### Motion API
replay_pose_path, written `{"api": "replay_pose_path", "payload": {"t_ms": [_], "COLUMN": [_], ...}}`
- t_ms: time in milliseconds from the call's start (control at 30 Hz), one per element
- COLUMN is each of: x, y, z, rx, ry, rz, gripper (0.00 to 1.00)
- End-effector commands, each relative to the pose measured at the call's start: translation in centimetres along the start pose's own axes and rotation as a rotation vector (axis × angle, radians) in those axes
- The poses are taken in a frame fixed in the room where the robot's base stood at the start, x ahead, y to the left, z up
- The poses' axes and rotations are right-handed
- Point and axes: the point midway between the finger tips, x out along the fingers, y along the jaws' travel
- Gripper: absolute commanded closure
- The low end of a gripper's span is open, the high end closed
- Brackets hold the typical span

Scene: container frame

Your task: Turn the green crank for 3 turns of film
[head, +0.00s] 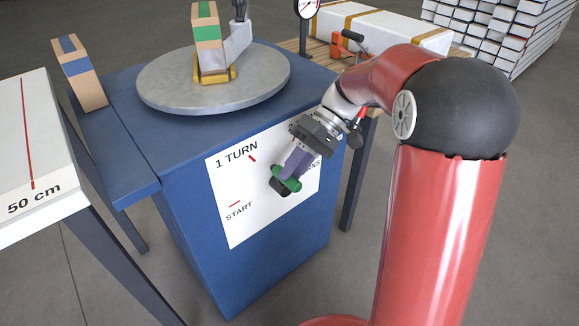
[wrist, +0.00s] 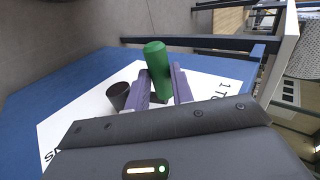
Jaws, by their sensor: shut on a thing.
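The green crank (head: 288,184) sits on the front of the blue cabinet, in front of a white dial sheet (head: 236,222) with "1 TURN" and "START" marks. My gripper (head: 290,176) is shut on the crank's green handle, which shows upright between the purple fingers in the wrist view (wrist: 157,66). A dark round hub (wrist: 118,94) shows beside the handle, to its left. The sheet's right part is partly hidden by my gripper. A grey turntable (head: 160,98) on the cabinet top carries a box with green patches (head: 207,24) in a yellow holder.
The blue cabinet (head: 270,270) stands in the middle. At left are a box with blue patches (head: 80,72) and a white table marked "50 cm" (head: 30,150). A wrapped white box (head: 385,28) lies behind my arm. Open floor lies in front.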

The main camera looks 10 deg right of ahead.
Motion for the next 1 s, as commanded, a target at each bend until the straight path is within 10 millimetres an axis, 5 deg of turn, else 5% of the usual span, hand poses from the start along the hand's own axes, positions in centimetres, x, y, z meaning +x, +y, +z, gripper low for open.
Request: {"api": "replay_pose_path", "payload": {"t_ms": [567,600,700,1000], "x": [-0.01,0.0,0.0,-0.08], "y": [1.33,1.35,1.27,0.87], "z": [0.37,0.37,0.37,0.27], "rx": [0.018,0.018,0.017,0.011], "ry": [0.001,0.002,0.001,0.0], "rz": [0.01,0.01,0.01,0.009], "gripper": [1.0,0.71,0.58,0.56]}}
